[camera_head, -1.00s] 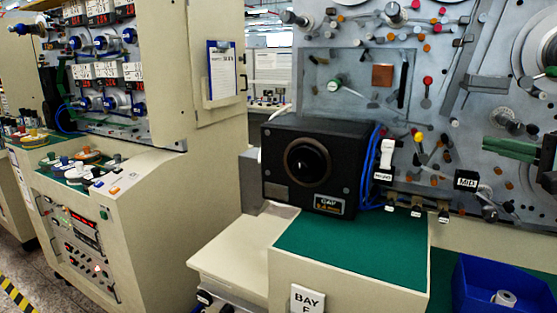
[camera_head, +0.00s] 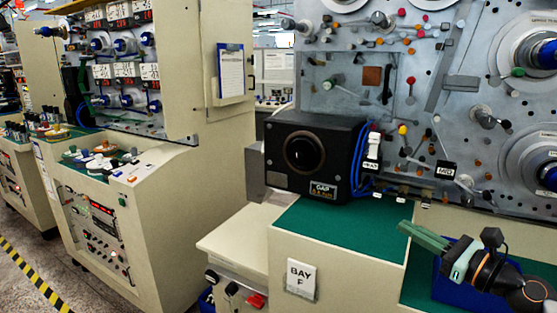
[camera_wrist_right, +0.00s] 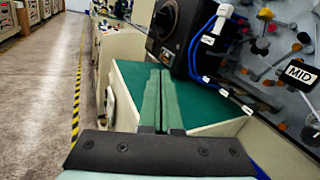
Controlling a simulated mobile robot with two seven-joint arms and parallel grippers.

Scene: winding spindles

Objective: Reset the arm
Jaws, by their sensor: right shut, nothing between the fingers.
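My right gripper (camera_head: 424,237) comes in from the lower right of the head view, in front of the blue bin. Its long green fingers are shut together with nothing between them. In the right wrist view the fingers (camera_wrist_right: 157,100) lie side by side and point toward the green work surface. My left gripper is not in view.
The black gap unit (camera_head: 308,158) stands on the green-topped ledge (camera_head: 335,229), with blue cables beside it. The winding panel (camera_head: 430,110) with spindles and rollers rises behind. A blue bin (camera_head: 442,292) sits below the right gripper. Another machine (camera_head: 130,230) stands at left.

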